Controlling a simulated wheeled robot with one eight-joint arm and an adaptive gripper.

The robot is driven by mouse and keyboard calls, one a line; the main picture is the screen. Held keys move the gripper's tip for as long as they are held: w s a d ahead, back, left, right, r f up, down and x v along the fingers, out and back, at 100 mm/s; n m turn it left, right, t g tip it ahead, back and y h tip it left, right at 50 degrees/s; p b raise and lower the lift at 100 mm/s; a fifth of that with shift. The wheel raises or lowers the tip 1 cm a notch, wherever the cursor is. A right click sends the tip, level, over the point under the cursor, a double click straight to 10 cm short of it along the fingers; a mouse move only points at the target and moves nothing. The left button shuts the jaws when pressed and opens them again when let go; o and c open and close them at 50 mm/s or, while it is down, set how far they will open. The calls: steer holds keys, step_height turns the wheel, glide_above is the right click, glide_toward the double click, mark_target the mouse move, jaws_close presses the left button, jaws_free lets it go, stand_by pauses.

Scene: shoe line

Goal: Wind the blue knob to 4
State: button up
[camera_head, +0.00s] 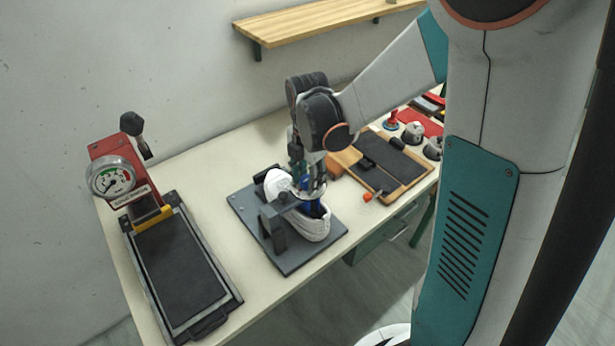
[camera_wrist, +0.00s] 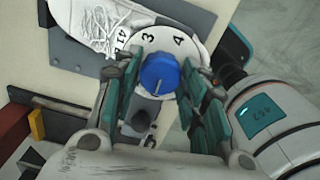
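The blue knob (camera_wrist: 160,73) sits on a white dial plate (camera_wrist: 185,27) in the wrist view. The printed numbers 3 and 4 show above it. A thin light mark shows on the lower part of the knob, pointing down in the picture. My gripper (camera_wrist: 161,70) has one finger on each side of the knob. I cannot tell whether both fingers touch it. The lower part of the dial is hidden by my fingers and a dark part. In the head view my gripper (camera_head: 308,188) points down at the knob, over the grey shoe fixture (camera_head: 278,238).
A white shoe (camera_head: 316,226) sits in the fixture, close under my gripper. A red press with a gauge (camera_head: 110,178) stands at the left. A wooden-framed tray (camera_head: 403,187) and several small items lie at the right. A wooden shelf (camera_head: 320,25) hangs above.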

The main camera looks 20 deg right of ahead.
steer(key=c, duration=0.3)
steer(key=shift+c, duration=0.2)
